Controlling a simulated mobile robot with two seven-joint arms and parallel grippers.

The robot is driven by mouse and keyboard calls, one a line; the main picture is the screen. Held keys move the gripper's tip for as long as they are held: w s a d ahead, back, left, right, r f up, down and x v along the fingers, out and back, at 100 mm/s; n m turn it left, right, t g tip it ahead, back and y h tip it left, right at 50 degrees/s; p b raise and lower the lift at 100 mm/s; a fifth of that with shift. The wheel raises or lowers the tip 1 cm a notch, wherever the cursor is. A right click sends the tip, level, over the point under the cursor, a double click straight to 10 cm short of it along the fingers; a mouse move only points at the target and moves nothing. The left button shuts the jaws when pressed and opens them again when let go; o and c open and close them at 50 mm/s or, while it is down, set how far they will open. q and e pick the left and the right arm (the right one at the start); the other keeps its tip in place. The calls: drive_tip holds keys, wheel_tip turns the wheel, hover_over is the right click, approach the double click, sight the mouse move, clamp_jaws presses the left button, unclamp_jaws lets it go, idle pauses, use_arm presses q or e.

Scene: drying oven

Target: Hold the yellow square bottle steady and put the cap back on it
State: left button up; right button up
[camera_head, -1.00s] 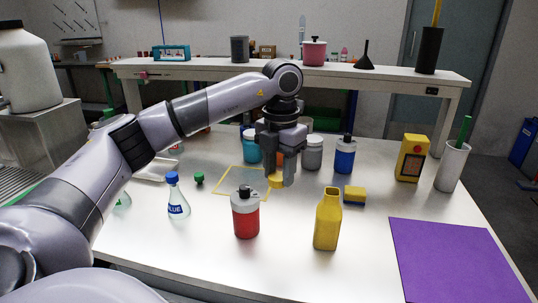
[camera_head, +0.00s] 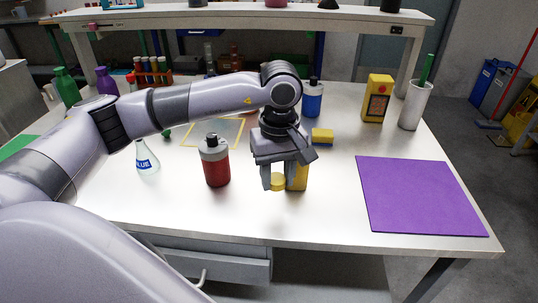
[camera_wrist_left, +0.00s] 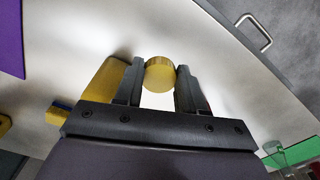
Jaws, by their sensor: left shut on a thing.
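My left gripper (camera_head: 279,177) is shut on the round yellow cap (camera_head: 278,183) and holds it between its fingertips. The cap also shows in the left wrist view (camera_wrist_left: 159,73), between the two fingers. The yellow square bottle (camera_head: 298,178) stands upright on the table, mostly hidden behind the gripper in the head view. In the left wrist view the bottle (camera_wrist_left: 104,80) lies just left of the left finger, partly covered by it. The cap is beside the bottle, not over its neck. Whether finger and bottle touch I cannot tell. My right gripper is in neither view.
A red bottle with a grey top (camera_head: 215,162) stands left of the gripper. A blue-labelled flask (camera_head: 147,160) is farther left. A yellow-and-blue sponge (camera_head: 322,136) lies behind. A purple mat (camera_head: 420,196) lies right. The table's front edge is near and clear.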

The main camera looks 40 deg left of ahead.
use_arm(q)
drive_tip(key=d+m, duration=0.1)
drive_tip(key=m, duration=0.1)
drive_tip(key=s+d+f+m, duration=0.1)
drive_tip(key=m, duration=0.3)
drive_tip(key=shift+s+d+f+m, duration=0.3)
drive_tip(key=shift+s+d+f, duration=0.1)
drive_tip(key=m, duration=0.1)
drive_tip(key=s+d+m, duration=0.1)
drive_tip(key=m, duration=0.1)
drive_tip(key=shift+d+f+m, duration=0.15)
drive_tip(key=shift+f+m, duration=0.15)
drive_tip(key=shift+f, duration=0.1)
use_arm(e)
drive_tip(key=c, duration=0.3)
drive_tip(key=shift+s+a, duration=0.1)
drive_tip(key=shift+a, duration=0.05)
